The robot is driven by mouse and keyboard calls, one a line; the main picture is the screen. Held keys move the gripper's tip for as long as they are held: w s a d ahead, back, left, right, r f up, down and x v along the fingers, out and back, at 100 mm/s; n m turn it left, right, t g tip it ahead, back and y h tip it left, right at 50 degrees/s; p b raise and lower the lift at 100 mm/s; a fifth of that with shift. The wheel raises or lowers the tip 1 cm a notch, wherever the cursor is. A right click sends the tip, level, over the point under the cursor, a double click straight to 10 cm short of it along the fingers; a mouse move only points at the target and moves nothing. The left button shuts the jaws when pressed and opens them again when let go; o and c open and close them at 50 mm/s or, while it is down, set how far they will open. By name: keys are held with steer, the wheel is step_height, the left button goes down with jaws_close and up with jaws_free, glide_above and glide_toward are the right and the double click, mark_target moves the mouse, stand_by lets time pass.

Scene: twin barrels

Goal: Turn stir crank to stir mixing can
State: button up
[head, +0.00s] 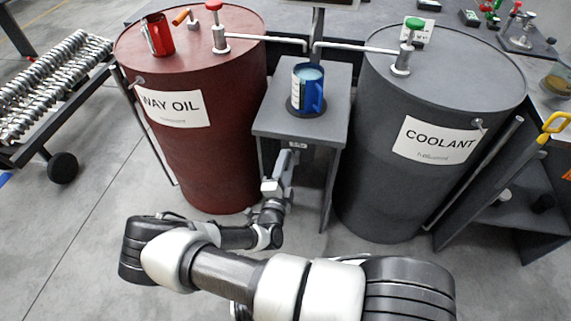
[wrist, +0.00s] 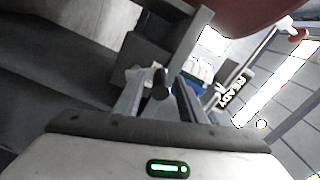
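A blue can with a handle and pale blue contents, which looks like the mixing can (head: 309,93), stands upright on a dark round base on the grey stand between the two barrels. My gripper (head: 287,165) is low at the front of this stand, below its top. In the wrist view my gripper (wrist: 163,82) has its two fingers apart. A dark knob (wrist: 160,88), perhaps the stir crank's handle, shows between them with gaps at both sides. I cannot tell whether a finger touches it. The rest of the crank is mostly hidden.
The red WAY OIL barrel (head: 210,150) is left of the stand (head: 335,95), the grey COOLANT barrel (head: 375,165) right. Each has a pump on top. A red can (head: 158,38) stands on the left barrel. A rack of metal parts (head: 60,80) is far left. The floor at lower left is clear.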

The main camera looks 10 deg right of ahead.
steer(key=p+v, duration=0.1)
steer(key=v, duration=1.6)
steer(key=shift+s+p, duration=0.2)
steer(key=shift+p, duration=0.15)
steer(key=shift+r, duration=0.1)
steer(key=s+d+r+n+g+h, duration=0.15)
steer(key=d+r+n+g, duration=0.35)
steer(key=r+n, duration=0.55)
steer(key=s+d+r+n+g, duration=0.2)
steer(key=r+n+g, duration=0.5)
steer(key=n, duration=0.6)
steer(key=s+d+r+n+g, duration=0.1)
steer(key=d+r+n+g, duration=0.35)
steer(key=r+n, duration=0.5)
steer(key=s+r+m+t+y+p, duration=0.2)
steer(key=r+m+p, duration=0.5)
steer(key=r, duration=0.9)
steer(key=s+r+m+t+y+p, duration=0.3)
steer(key=r+m+y+p, duration=0.2)
steer(key=r, duration=1.1)
steer(key=m+p, duration=0.3)
steer(key=p, duration=0.3)
steer(key=shift+s+d+r, duration=0.3)
steer(key=shift+s+d, duration=0.05)
steer(key=shift+d, duration=0.05)
